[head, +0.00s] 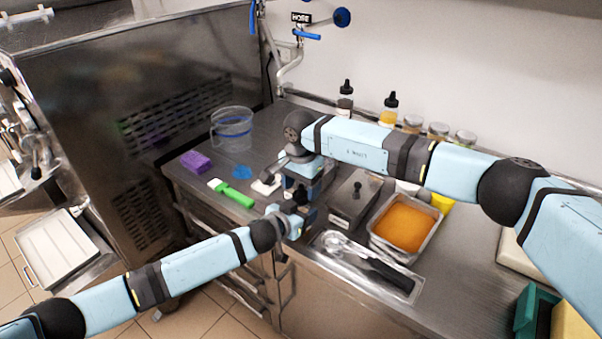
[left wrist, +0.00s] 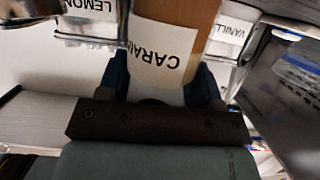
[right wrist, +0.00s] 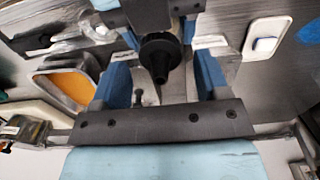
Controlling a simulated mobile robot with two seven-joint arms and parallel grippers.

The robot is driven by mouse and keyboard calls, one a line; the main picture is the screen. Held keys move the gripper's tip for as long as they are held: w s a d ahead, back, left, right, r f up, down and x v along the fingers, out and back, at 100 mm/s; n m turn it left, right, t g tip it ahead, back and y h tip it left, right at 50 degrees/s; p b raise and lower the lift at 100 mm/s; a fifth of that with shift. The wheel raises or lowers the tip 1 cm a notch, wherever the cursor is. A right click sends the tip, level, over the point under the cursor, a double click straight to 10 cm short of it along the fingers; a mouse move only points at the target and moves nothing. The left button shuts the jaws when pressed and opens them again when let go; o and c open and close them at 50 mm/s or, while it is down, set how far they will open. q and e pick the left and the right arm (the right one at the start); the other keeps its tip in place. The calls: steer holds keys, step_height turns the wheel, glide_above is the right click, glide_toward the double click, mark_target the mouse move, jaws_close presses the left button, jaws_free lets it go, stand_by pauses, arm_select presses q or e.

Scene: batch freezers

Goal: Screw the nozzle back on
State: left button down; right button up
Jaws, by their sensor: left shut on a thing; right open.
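My left gripper (head: 297,212) is shut on a squeeze bottle (left wrist: 170,50) with a white label reading "CARA…" and brown contents, seen close in the left wrist view. In the head view the bottle is hidden by my arms. The black conical nozzle (right wrist: 160,55) shows in the right wrist view, its narrow tip toward the camera. My right gripper (right wrist: 160,50) is open, with one blue finger on each side of the nozzle and visible space between. Part of my left gripper shows beyond it. I cannot tell whether the nozzle is seated on the bottle.
Two nozzled bottles (head: 391,107) and several jars (head: 438,130) stand along the wall. A lidded steel container (head: 352,207), an orange-filled pan (head: 404,226) and a scoop tray (head: 345,258) are at right. A green-handled tool (head: 232,194), purple sponge (head: 196,161) and clear pitcher (head: 232,130) are at left.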

steer(key=shift+f, duration=1.15)
steer(key=c, duration=1)
steer(key=shift+m, duration=1.7)
steer(key=o, duration=1)
steer(key=shift+o, duration=0.2)
steer(key=shift+r, duration=0.15)
step_height(320, 180, up, 4)
steer(key=shift+r, duration=0.15)
